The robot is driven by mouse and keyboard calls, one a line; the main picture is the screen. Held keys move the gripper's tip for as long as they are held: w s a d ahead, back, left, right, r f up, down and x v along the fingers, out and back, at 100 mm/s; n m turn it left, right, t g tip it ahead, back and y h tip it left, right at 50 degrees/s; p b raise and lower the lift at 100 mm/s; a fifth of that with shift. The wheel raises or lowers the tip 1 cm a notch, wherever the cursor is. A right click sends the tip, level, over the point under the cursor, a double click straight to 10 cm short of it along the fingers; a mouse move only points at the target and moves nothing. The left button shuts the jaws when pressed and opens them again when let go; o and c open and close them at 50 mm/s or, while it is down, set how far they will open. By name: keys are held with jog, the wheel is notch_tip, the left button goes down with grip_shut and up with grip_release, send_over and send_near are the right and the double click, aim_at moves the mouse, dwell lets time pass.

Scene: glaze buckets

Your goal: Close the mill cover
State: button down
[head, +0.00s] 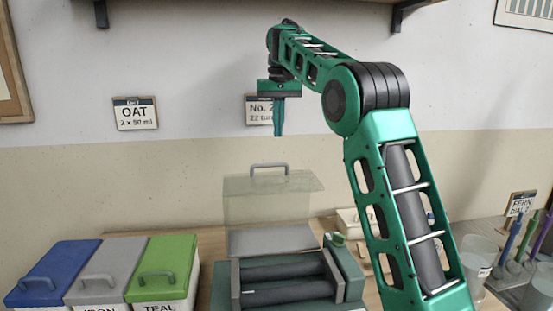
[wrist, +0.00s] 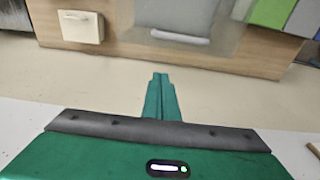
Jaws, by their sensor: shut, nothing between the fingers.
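The mill (head: 282,296) stands on the table in the lower middle of the head view, with two dark rollers in a green frame. Its clear, slightly yellow cover (head: 265,205) stands raised and open behind the rollers, with a grey handle (head: 269,168) at its top. My gripper (head: 278,132) is shut and empty, fingers pointing down, above the cover's top edge and apart from it. In the wrist view my gripper (wrist: 160,76) shows its fingers together. The see-through cover (wrist: 225,32) shows beyond them near the top, with part of the mill.
Blue (head: 52,272), grey (head: 103,268) and green (head: 162,266) lidded buckets stand left of the mill. A white box (head: 348,219) is behind it to the right. Clear beakers (head: 478,260) and a rack of coloured sticks are at far right. The wall is close behind.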

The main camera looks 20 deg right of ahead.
send_over(279, 172)
jog(key=w, duration=0.3)
notch_tip(279, 172, down, 9)
jog(key=shift+s+r, duration=0.15)
jog(key=shift+s, duration=0.7)
jog(key=shift+s+r, duration=0.15)
jog(key=shift+s, duration=0.65)
